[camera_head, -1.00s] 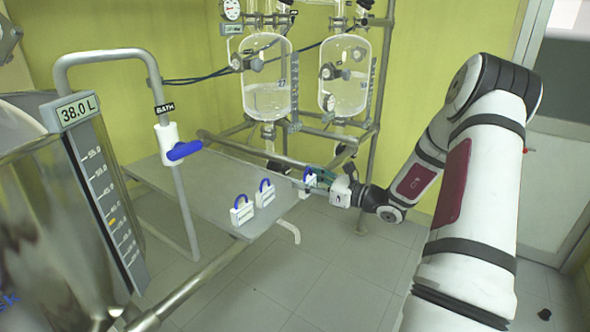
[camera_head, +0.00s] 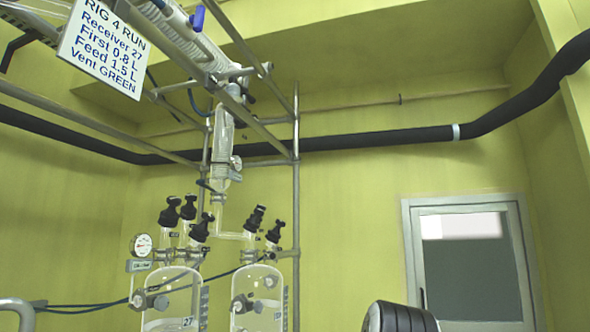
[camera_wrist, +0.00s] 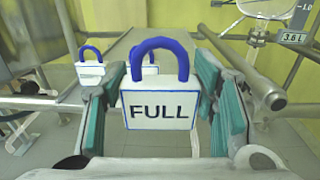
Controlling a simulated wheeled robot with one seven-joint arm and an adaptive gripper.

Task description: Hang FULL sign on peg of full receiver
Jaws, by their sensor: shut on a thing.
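The FULL sign (camera_wrist: 160,105) is a white padlock-shaped tag with a blue loop, upright in the middle of the wrist view. My gripper (camera_wrist: 162,105) is shut on it, with a teal finger pad on each side. Two glass receivers show in the head view: the left one, marked 27 (camera_head: 172,300), and the right one (camera_head: 258,300). Their lower parts are cut off by the frame edge, so their liquid levels and any pegs cannot be made out. My gripper is outside the head view.
A hanging board (camera_head: 105,42) reads Rig 4 run, Receiver 27. Metal pipes (camera_wrist: 240,70) run close to the right of my gripper.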

